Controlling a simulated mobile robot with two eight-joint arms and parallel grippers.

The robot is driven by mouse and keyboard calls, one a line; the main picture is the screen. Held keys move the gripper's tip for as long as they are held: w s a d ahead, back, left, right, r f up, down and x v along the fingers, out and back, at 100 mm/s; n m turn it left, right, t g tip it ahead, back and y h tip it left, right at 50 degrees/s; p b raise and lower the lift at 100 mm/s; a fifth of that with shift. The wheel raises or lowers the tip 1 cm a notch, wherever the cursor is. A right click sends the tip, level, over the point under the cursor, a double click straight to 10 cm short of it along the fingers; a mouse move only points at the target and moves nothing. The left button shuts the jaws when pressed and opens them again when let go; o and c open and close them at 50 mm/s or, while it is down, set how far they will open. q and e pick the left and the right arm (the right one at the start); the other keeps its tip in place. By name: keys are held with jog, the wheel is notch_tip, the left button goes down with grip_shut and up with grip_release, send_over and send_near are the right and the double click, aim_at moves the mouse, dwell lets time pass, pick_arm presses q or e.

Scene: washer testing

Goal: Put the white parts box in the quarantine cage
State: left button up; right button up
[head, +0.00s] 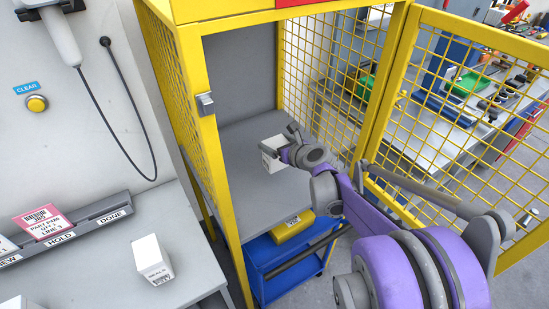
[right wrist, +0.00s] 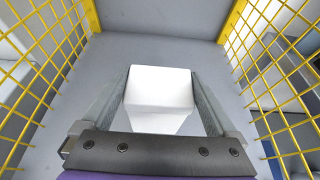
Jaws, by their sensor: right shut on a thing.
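The quarantine cage (head: 223,190) is a yellow frame with mesh sides, and its mesh door (head: 465,110) stands open to the right. My right arm reaches in through the opening. My right gripper (head: 277,150) is shut on a white box (head: 269,162) inside the cage, over the grey shelf (head: 245,205). In the right wrist view the white box (right wrist: 159,88) sits between the two fingers, with mesh on both sides. I cannot tell whether the box touches the shelf. A second white box (head: 151,260) with a printed label stands on the bench at left. My left gripper is not seen.
The grey bench (head: 185,235) carries a sorting rail (head: 85,222) marked HOLD and DONE, with a pink card (head: 44,222). A blue cart (head: 275,265) with a yellow item (head: 292,229) is below the shelf. A corded device (head: 55,35) hangs on the wall.

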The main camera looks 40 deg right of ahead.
notch_tip(320, 180, down, 5)
jog(key=shift+w+b, duration=0.1)
jog(key=shift+b, duration=0.25)
jog(key=shift+f, duration=0.1)
jog(key=o, duration=1.2)
jog(key=shift+r, duration=0.25)
jog(key=p+v, duration=0.1)
jog(key=v, duration=1.1)
jog(key=shift+a, duration=0.1)
